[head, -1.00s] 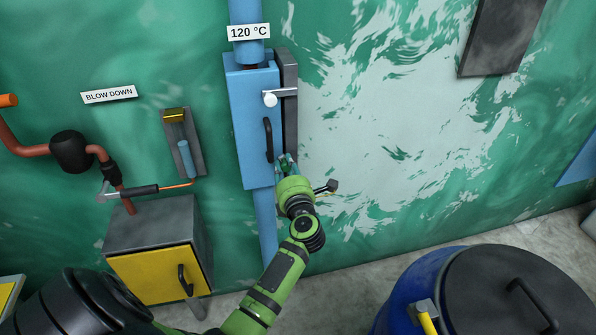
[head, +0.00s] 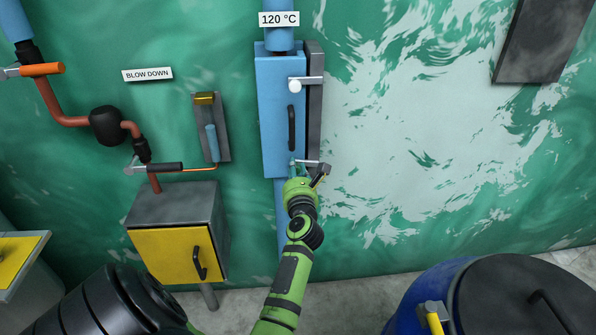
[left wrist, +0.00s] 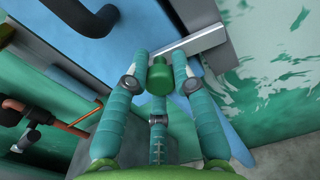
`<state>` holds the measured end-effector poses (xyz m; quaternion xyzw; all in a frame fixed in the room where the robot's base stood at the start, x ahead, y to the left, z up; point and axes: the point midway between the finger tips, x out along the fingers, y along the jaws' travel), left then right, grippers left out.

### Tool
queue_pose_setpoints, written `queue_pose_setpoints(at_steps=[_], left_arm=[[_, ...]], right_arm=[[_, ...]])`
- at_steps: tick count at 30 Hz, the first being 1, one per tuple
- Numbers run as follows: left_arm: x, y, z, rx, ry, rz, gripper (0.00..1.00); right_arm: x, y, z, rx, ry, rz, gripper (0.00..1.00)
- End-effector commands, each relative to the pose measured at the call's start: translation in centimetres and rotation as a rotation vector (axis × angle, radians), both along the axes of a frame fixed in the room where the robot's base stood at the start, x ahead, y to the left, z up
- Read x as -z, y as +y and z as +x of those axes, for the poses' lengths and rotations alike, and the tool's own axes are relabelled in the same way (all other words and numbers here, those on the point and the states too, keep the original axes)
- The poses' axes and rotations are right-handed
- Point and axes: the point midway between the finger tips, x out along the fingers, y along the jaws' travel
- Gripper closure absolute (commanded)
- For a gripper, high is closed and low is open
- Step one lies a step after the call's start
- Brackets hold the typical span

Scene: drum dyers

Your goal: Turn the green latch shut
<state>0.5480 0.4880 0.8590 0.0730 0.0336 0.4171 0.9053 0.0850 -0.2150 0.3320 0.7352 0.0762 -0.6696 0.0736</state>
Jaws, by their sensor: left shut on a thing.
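The green latch's knob (left wrist: 158,78) shows in the left wrist view, on a flat silver bar (left wrist: 190,46). In the head view the bar (head: 306,161) lies roughly level across the lower right edge of the blue cabinet (head: 277,125), reaching to the grey strip beside it. My left gripper (head: 294,171) is at the cabinet's lower right corner. In the left wrist view its teal fingers (left wrist: 160,76) are shut on the green knob, one on each side. The knob is mostly hidden in the head view. My right gripper is not in view.
Above is a similar bar with a white knob (head: 295,86), also across the cabinet edge. A black handle (head: 291,128) is on the cabinet door. A yellow-doored box (head: 172,255) stands left, a blue drum (head: 425,290) lower right.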

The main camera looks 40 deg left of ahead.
Motion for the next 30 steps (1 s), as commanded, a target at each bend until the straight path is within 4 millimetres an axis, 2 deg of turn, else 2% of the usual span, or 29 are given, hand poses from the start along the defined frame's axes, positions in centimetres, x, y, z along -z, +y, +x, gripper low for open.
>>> queue_pose_setpoints(at_steps=[10, 27, 28, 29, 30], left_arm=[[0.85, 0.09, -0.04, -0.001, -0.115, -0.097, 1.00], [0.94, 0.09, -0.04, -0.001, -0.137, -0.117, 1.00], [0.94, 0.09, -0.04, -0.001, -0.137, -0.117, 0.67], [0.95, 0.09, -0.04, -0.001, -0.136, -0.116, 0.55], [0.95, 0.09, -0.04, -0.001, -0.136, -0.116, 0.50]], right_arm=[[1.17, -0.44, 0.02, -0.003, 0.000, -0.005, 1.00], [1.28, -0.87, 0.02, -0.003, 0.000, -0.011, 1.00], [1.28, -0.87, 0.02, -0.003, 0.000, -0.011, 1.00], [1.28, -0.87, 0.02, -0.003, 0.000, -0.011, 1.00], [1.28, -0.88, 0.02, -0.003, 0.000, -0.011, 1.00]])
